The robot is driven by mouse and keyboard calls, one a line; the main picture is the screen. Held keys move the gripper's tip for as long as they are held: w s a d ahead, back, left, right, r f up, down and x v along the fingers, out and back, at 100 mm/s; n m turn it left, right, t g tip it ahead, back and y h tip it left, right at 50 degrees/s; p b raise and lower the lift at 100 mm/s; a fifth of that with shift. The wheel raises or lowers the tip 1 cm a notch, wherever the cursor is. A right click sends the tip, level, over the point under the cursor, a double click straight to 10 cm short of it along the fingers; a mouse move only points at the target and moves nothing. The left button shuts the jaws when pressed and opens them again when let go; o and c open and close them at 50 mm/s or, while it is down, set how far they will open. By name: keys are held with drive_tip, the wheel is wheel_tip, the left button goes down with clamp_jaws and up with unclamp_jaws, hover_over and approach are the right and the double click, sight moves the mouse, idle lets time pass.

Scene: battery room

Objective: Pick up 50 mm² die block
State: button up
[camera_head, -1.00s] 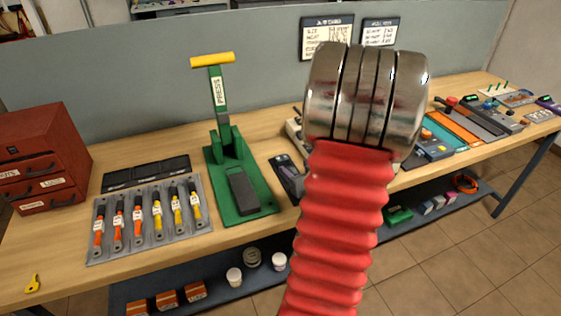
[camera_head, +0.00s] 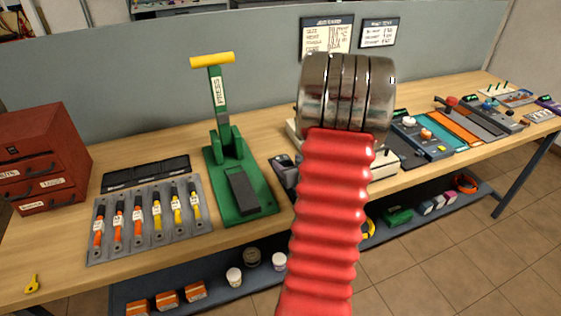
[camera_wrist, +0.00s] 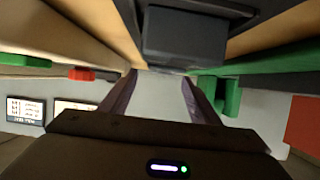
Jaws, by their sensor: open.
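I cannot make out a block marked 50 mm² in either view. A dark grey blocky item (camera_wrist: 185,35) is ahead of my gripper (camera_wrist: 160,77) in the wrist view, near the top centre. In the head view a small dark item (camera_head: 286,172) stands on the bench just right of the green press, partly behind my arm; it may be the same thing. My gripper is open, with nothing seen between its two fingers. My arm hides the gripper in the head view.
The green press (camera_head: 240,190) with a yellow handle stands left of my arm. A tool tray (camera_head: 205,222), a black three-part tray (camera_head: 112,184) and a red drawer cabinet (camera_head: 40,150) are further left. Devices and an orange mat (camera_head: 462,130) line the right.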

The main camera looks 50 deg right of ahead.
sight(281, 157)
drive_tip(key=shift+x, duration=2.2)
drive_tip(key=shift+w+a+r, duration=0.1)
drive_tip(key=shift+a, duration=0.05)
drive_tip(key=shift+c, duration=0.7)
drive_tip(key=c, duration=1.2)
